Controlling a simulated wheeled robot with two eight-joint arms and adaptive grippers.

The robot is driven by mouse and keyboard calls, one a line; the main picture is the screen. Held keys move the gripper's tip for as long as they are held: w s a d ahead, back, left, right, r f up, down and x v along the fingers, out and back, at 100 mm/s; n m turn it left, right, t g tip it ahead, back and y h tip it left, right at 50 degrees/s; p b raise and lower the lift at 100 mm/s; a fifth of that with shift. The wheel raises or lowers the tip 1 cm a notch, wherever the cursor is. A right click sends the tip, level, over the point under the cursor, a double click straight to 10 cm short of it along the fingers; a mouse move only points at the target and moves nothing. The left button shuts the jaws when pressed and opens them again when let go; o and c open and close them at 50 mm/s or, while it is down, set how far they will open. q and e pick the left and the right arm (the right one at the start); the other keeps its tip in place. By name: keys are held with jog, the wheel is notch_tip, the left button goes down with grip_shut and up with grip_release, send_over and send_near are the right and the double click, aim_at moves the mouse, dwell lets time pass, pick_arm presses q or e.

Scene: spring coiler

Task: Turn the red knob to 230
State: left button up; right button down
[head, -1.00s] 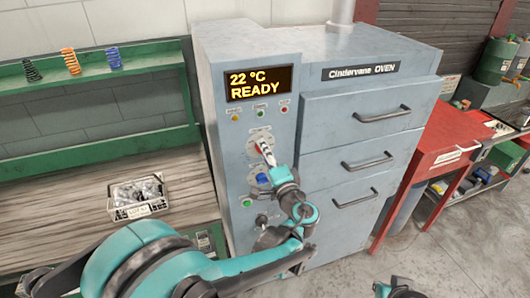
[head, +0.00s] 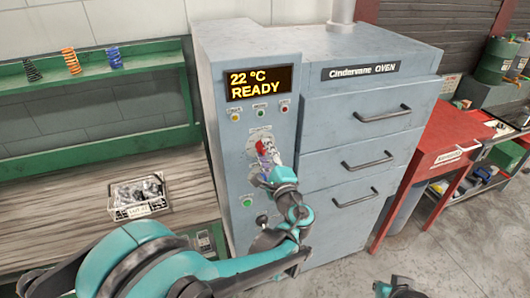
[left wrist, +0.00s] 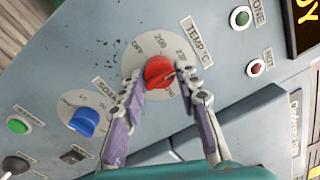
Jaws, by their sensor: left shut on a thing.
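A pale pointer line on the knob runs toward the lower right. The head view shows my left gripper (head: 270,153) at the dial, partly covering it. The display (head: 259,84) reads 22 °C READY. A dark piece of my right arm shows at the bottom edge; its fingers cannot be made out.
A blue knob (left wrist: 85,121) on its own dial sits beside the red one. A green button (left wrist: 17,125) and small lamps are on the same panel. Oven drawers with handles (head: 382,114) are to the right. A workbench with a basket (head: 139,208) stands left.

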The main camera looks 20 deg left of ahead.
pick_arm(q)
jog(key=shift+f, duration=0.15)
jog(key=o, duration=1.1)
jog(key=shift+o, duration=0.2)
jog(key=v, duration=1.2)
